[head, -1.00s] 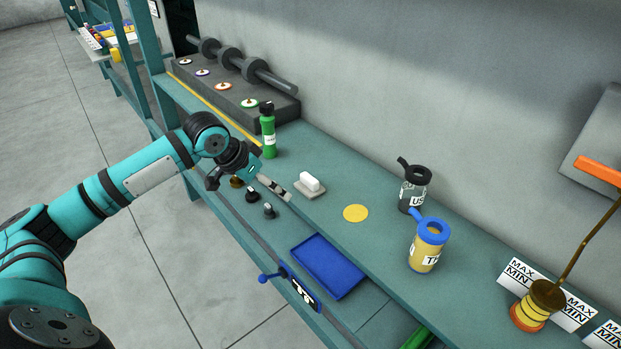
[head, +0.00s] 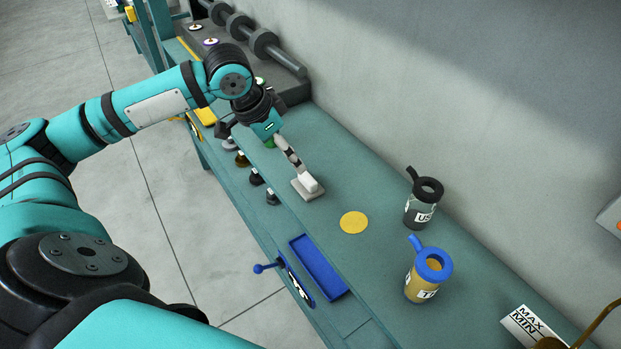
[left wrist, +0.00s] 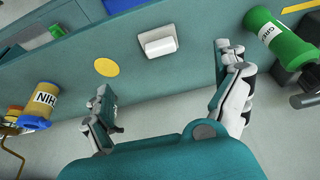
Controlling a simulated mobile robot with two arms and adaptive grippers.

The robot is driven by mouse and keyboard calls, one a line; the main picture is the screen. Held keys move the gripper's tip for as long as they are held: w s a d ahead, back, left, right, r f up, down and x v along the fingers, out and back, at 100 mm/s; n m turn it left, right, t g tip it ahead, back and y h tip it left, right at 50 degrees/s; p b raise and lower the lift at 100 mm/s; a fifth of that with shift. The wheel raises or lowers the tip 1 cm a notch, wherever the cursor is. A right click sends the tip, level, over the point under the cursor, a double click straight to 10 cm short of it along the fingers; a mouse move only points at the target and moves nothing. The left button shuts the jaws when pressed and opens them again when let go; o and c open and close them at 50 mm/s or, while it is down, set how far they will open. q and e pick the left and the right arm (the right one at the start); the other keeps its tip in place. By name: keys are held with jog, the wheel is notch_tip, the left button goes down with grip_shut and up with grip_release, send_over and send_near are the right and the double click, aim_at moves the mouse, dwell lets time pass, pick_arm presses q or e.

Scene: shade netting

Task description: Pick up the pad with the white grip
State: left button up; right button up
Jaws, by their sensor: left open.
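The pad (head: 308,188) is a flat grey piece with a white block-shaped grip (head: 309,182) on top, lying on the teal bench left of the yellow disc. In the left wrist view the white grip (left wrist: 158,46) shows ahead of my open jaws, between their lines and beyond the tips. My left gripper (head: 296,163) is beside the pad in the head view, its fingers partly overlapping it in the picture. My left gripper (left wrist: 168,97) is open with nothing between the fingers. My right gripper is in neither view.
A yellow disc (head: 353,222) lies right of the pad. A blue-lidded jar (head: 426,277) and a black-lidded jar (head: 423,204) stand farther right. A blue tray (head: 318,267) is at the front edge.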

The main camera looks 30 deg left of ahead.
pick_arm(q)
jog(key=p, duration=0.1)
send_near(307, 177)
notch_tip(307, 177, down, 2)
jog(key=x, duration=0.3)
jog(key=shift+w+d+f+p, duration=0.15)
jog(key=shift+f+p, duration=0.1)
jog(key=shift+p, duration=0.1)
jog(key=x, duration=0.2)
jog(key=p+x, duration=0.1)
jog(key=x, duration=0.1)
jog(key=shift+w+d+f+p, duration=0.1)
jog(key=shift+w+d+p, duration=0.05)
jog(key=shift+w+p, duration=0.2)
jog(key=shift+f, duration=0.25)
jog(key=c, duration=1.4)
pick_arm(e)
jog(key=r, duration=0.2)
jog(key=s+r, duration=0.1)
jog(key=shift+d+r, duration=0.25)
